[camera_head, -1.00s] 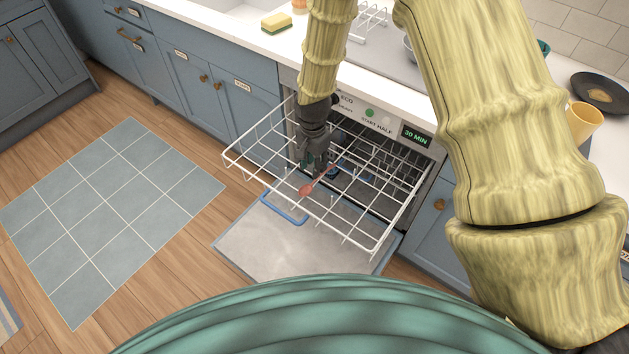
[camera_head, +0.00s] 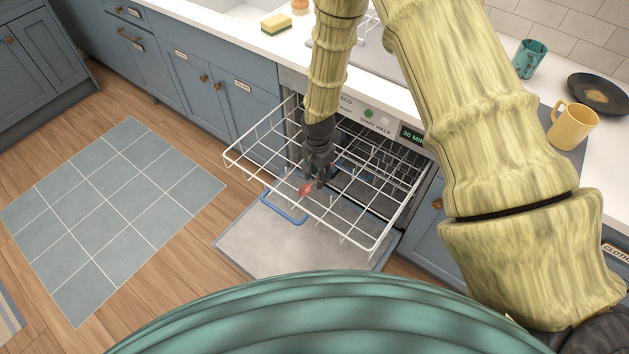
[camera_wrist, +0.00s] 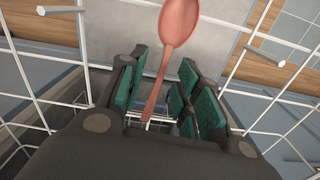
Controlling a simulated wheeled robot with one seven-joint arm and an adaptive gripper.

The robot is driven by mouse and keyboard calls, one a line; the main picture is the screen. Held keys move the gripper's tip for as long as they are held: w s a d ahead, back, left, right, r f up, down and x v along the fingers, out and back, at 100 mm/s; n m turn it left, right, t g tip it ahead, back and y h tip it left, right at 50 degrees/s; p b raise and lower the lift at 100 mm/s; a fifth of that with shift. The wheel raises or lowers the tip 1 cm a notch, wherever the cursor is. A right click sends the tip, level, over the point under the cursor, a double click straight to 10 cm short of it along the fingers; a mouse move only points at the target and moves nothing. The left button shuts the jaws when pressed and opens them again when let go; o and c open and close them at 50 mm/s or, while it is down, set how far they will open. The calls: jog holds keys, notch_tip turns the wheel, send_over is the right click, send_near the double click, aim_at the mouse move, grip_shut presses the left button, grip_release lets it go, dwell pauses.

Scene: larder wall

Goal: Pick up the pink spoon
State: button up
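The pink spoon (camera_head: 306,189) is at the white upper rack (camera_head: 262,187) of the open dishwasher. In the wrist view the spoon (camera_wrist: 179,22) has its bowl beyond my fingertips and its handle running back between the green finger pads. My gripper (camera_head: 317,178) points down at the rack over the spoon. In the wrist view my gripper (camera_wrist: 160,72) is open around the handle, with gaps visible on both sides. In the head view my fingers hide much of the handle.
Rack wires and upright tines surround my gripper. The open dishwasher door (camera_head: 275,243) lies below the rack, with a blue-rimmed item (camera_head: 284,208) near it. A yellow mug (camera_head: 573,126), a teal cup (camera_head: 529,58) and a dark pan (camera_head: 600,93) are on the right counter.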

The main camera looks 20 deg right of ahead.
grip_shut()
jog(key=shift+r, duration=0.15)
